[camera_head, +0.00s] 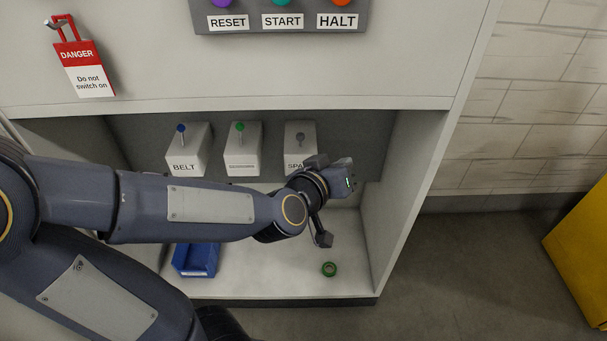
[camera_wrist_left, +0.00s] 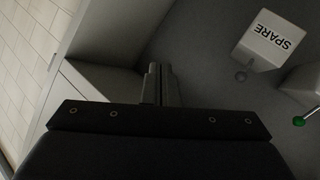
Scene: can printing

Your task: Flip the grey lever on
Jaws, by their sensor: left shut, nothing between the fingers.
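The grey lever (camera_head: 300,137) has a round knob and sits on the white SPARE box (camera_head: 293,155), the right one of three in the recess. My left gripper (camera_head: 340,178) is just right of and below that box, partly covering its lower right corner. In the left wrist view its fingers (camera_wrist_left: 160,78) are shut and empty. There the SPARE box (camera_wrist_left: 262,36) and the grey knob (camera_wrist_left: 241,75) lie to the right of the fingertips, apart from them. My right gripper is not in view.
The BELT box (camera_head: 184,155) has a blue lever; the middle box (camera_head: 242,155) has a green one. A blue bin (camera_head: 196,262) and green ring (camera_head: 329,269) lie on the recess floor. The recess's right wall (camera_head: 405,180) is close to my gripper. A danger tag (camera_head: 84,70) hangs above.

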